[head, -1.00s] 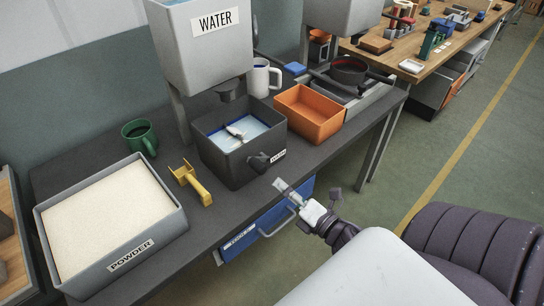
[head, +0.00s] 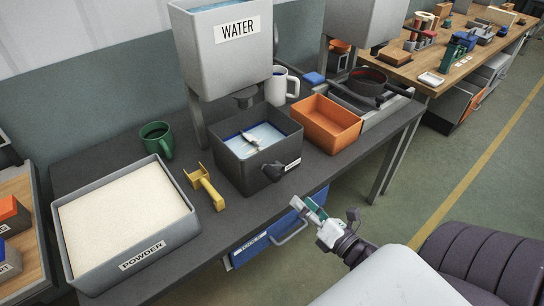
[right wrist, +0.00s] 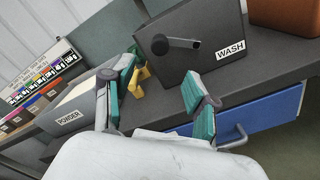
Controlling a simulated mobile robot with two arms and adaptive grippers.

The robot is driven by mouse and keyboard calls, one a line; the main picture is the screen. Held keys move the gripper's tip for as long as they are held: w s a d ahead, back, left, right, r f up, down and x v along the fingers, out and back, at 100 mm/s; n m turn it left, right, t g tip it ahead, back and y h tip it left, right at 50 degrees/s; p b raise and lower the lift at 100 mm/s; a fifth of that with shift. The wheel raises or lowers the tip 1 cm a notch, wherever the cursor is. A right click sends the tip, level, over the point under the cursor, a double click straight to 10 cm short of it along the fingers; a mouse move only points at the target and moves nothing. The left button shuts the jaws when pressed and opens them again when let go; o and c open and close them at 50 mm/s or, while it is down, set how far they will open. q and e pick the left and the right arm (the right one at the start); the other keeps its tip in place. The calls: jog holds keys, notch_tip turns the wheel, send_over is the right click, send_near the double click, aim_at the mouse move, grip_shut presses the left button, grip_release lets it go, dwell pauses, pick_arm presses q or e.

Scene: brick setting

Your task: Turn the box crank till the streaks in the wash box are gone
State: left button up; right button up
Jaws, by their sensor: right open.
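The dark grey wash box (head: 233,170) stands on the dark bench below the water tank. Its liquid (head: 262,138) is pale blue-white with darker blue along the edge, and a stirrer-like piece (head: 250,139) sits in it. The black crank (head: 273,171) is on the box's front; in the right wrist view the crank (right wrist: 180,43) juts out beside the WASH label. My right gripper (head: 311,212) is open and empty in front of the bench, below and apart from the crank. Its green-padded fingers (right wrist: 160,88) are spread in the right wrist view. My left gripper is out of view.
A powder bin (head: 190,228), yellow scoop (head: 206,188) and green mug (head: 156,141) are left of the box. An orange bin (head: 334,126) and white mug (head: 281,87) are to its right. A blue drawer (head: 262,241) with a handle is below the bench edge.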

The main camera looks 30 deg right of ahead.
aim_at(278, 180)
jog(key=w+n+p, duration=0.1)
jog(key=w+n, duration=0.1)
jog(key=w, duration=0.2)
jog(key=w+n+p, duration=0.2)
jog(key=w+n, duration=0.1)
jog(key=w+a+n+p, duration=0.1)
jog(key=w+n, duration=0.1)
jog(key=w, duration=0.2)
jog(key=shift+w+r, duration=0.1)
jog(key=shift+w, duration=0.85)
grip_shut()
